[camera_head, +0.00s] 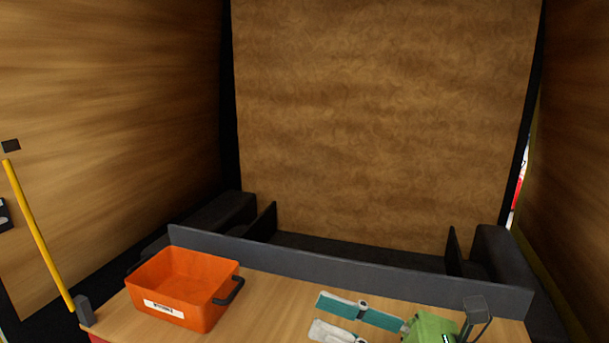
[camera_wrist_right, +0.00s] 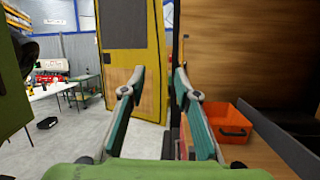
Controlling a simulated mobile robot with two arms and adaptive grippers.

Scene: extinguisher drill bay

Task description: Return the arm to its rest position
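My right gripper (camera_head: 320,315) is at the lower edge of the head view, over the right half of the wooden table. Its green body is at the right and its two teal fingers point left, spread apart with nothing between them. The right wrist view also shows the open, empty fingers (camera_wrist_right: 160,78), aimed toward a yellow door frame. My left gripper is in neither view.
An orange bin (camera_head: 180,283) with black handles stands on the left of the table (camera_head: 265,310); it also shows right in the wrist view (camera_wrist_right: 229,124). A dark ledge (camera_head: 300,265) edges the table's back. A yellow pole (camera_head: 38,235) rises at left. Wooden walls enclose both sides.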

